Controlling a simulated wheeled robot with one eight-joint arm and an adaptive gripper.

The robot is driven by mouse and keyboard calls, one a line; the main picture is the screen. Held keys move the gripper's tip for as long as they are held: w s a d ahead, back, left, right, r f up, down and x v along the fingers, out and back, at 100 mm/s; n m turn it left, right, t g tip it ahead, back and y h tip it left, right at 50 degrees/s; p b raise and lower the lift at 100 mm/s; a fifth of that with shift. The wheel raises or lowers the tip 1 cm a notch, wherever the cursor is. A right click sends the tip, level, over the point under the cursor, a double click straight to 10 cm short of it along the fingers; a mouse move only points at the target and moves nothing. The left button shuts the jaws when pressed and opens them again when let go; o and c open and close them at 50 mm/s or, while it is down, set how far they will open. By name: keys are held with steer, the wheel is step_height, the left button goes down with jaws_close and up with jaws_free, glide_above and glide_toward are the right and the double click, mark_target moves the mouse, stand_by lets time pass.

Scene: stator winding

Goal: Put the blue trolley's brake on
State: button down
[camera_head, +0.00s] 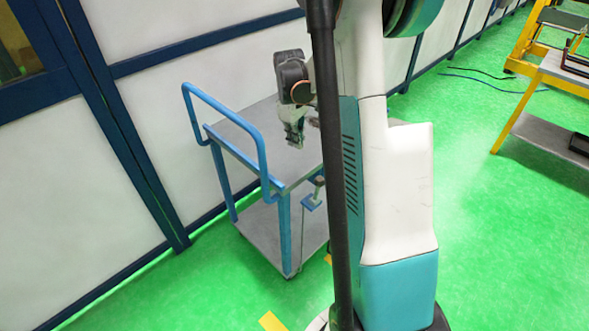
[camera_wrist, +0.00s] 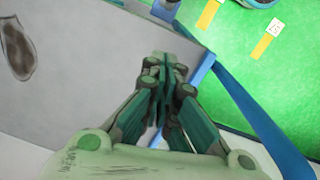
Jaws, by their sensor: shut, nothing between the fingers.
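The blue trolley (camera_head: 284,232) stands by the wall in the head view, with a grey top, a grey lower shelf and a raised blue handle (camera_head: 225,112) at its left end. My gripper (camera_head: 295,140) is over the trolley's top, fingers pointing down, shut and empty. In the wrist view the fingertips (camera_wrist: 163,66) show beside the trolley's blue edge (camera_wrist: 204,66). My arm hides the trolley's right part.
A yellow-framed rack (camera_head: 523,80) with shelves stands at the upper right. A cable (camera_head: 480,75) lies on the floor near it. Yellow marks (camera_head: 271,321) lie on the green floor. A dark oval patch (camera_wrist: 18,48) shows on the trolley's top.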

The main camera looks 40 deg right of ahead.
steer(key=shift+f, duration=0.1)
steer(key=f+b, duration=0.1)
steer(key=f, duration=0.2)
steer(key=f+b, duration=0.1)
steer(key=f, duration=0.3)
steer(key=f+b, duration=0.1)
steer(key=f, duration=0.2)
steer(key=shift+s+d+f+b, duration=0.2)
steer(key=shift+d+f+b, duration=0.05)
steer(key=shift+f+b, duration=0.1)
steer(key=s, duration=0.2)
steer(key=s+d+b, duration=0.1)
steer(key=shift+s, duration=0.4)
steer(key=shift+s, duration=0.2)
